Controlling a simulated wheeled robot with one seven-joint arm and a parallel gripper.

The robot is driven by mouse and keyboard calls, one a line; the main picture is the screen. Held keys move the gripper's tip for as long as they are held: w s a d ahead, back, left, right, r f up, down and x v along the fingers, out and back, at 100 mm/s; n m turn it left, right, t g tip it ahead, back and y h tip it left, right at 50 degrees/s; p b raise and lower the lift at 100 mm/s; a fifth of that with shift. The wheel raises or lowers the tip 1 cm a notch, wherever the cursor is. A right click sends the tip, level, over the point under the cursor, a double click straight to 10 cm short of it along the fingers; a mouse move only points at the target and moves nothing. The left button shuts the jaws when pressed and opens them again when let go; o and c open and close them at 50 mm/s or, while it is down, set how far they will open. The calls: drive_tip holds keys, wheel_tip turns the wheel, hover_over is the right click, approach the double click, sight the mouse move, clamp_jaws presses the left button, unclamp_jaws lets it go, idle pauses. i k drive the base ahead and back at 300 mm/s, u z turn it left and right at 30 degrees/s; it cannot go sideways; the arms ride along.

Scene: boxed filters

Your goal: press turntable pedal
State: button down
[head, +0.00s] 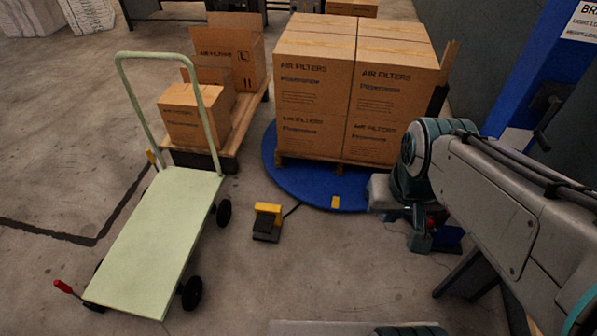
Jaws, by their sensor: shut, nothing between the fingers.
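The turntable pedal (267,221) is a small foot pedal with a yellow hood and a dark tread, on the concrete floor near the middle of the head view. A dark cable runs from it toward the blue round turntable (312,194). The turntable carries a pallet stacked with air filter boxes (318,92). My arm (500,205) comes in from the right and bends at a teal joint, right of the pedal and apart from it.
A pale green platform cart (160,235) stands empty left of the pedal. Behind it, a pallet holds several cartons (194,115), some open. A blue column (540,75) rises at the right behind my arm. The floor in front of the pedal is clear.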

sight(264, 223)
drive_tip(key=z, duration=0.3)
drive_tip(key=i, duration=0.75)
drive_tip(key=u, duration=0.6)
drive_tip(key=i, duration=0.75)
drive_tip(key=u, duration=0.7)
